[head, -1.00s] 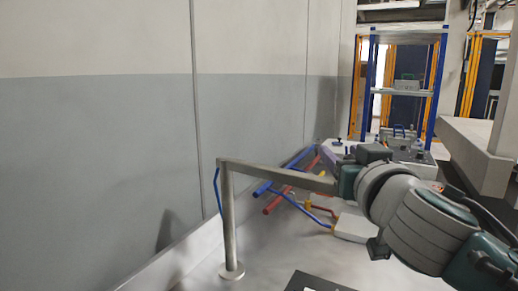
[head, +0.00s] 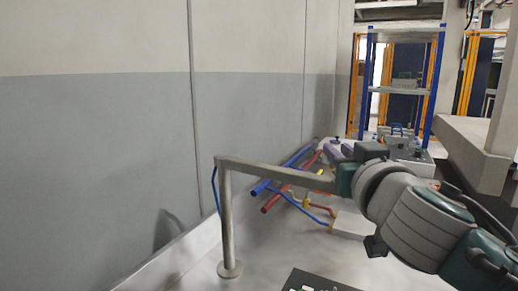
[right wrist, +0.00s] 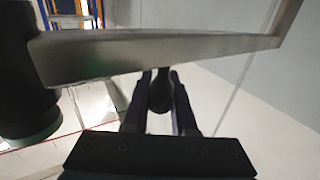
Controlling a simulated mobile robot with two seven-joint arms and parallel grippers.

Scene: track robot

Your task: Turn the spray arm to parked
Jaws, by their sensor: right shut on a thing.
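The spray arm (head: 280,174) is a grey metal bar that runs level to the right from the top of an upright post (head: 227,220). The post stands on a round foot on the pale surface. My right gripper meets the bar's right end in the head view, where its fingers are hidden. In the right wrist view the bar (right wrist: 160,55) crosses the top of the picture. The dark fingers of my right gripper (right wrist: 162,85) are shut around a dark rounded piece (right wrist: 160,97) just below the bar. My left gripper is not in view.
A grey wall (head: 95,150) runs along the left. Blue pipes (head: 268,184) and red pipes (head: 273,201) lie behind the bar. A dark panel (head: 315,282) is at the bottom edge. A blue and orange rack (head: 400,90) stands farther back. A pale ledge (head: 475,150) is at the right.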

